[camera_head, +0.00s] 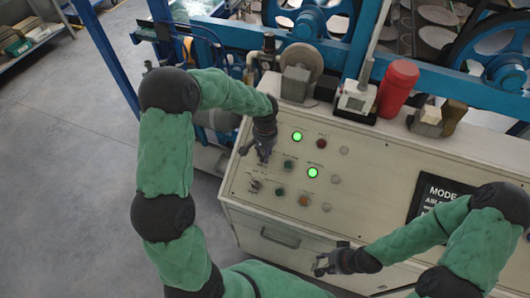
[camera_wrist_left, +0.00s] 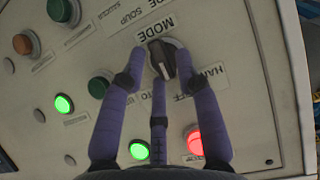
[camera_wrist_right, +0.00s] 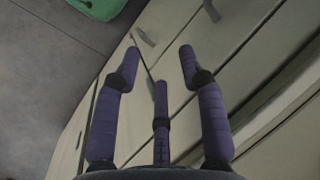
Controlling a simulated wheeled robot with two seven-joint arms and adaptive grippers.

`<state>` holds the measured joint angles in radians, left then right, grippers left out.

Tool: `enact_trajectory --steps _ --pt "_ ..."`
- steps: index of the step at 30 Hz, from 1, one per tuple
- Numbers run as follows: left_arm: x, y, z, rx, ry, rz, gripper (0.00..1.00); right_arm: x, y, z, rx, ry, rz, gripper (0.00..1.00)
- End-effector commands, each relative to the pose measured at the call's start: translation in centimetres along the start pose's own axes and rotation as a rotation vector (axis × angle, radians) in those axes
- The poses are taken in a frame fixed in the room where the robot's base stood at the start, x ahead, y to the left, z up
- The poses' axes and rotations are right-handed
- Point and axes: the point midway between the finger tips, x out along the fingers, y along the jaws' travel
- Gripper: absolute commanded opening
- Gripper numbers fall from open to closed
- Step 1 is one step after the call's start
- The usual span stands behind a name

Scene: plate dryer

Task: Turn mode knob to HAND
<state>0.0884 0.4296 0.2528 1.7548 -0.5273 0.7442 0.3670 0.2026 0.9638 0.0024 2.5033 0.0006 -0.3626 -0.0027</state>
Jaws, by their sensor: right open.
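The black mode knob (camera_wrist_left: 161,60) sits on the cream panel below its MODE label, upside down in the left wrist view. Its narrow grip runs nearly upright in that picture, and the HAND label (camera_wrist_left: 210,76) lies to its right. My left gripper (camera_wrist_left: 160,66) is open, with fingertips on both sides of the knob; I cannot tell whether they touch it. In the head view my left gripper (camera_head: 264,155) is at the panel's left part and hides the knob. My right gripper (camera_head: 321,265) is open and empty before the cabinet front; it also shows in the right wrist view (camera_wrist_right: 158,62).
Lit green lamps (camera_head: 297,136) and (camera_head: 313,172), dark green buttons (camera_head: 289,165) and a brown button (camera_head: 304,200) surround the knob area. A lit red lamp (camera_wrist_left: 193,140) is close to my left fingers. A red cylinder (camera_head: 397,88) stands on the cabinet top.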

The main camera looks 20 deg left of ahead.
Motion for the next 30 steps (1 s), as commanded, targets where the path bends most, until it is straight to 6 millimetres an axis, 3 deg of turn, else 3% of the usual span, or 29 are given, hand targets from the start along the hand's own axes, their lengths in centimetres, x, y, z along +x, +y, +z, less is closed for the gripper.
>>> enact_trajectory --steps 3,6,7,20,30 --pt "-0.02 0.00 0.00 0.000 0.000 0.000 0.30 -0.01 0.00 0.00 0.000 0.000 0.000 0.41" --pt "-0.02 0.00 0.00 0.000 0.000 0.000 0.02 -0.01 0.00 0.00 0.000 0.000 0.000 0.41" --pt "-0.02 0.00 0.00 0.000 0.000 0.000 0.00 -0.01 0.00 0.00 0.000 0.000 0.000 0.41" --pt "0.02 -0.17 -0.01 -0.053 -0.001 0.030 0.00 0.07 0.03 0.00 0.000 0.000 0.000 0.41" --pt "0.06 -0.64 -0.02 -0.265 -0.001 0.151 0.00 0.29 0.10 -0.01 0.000 0.000 0.000 0.41"
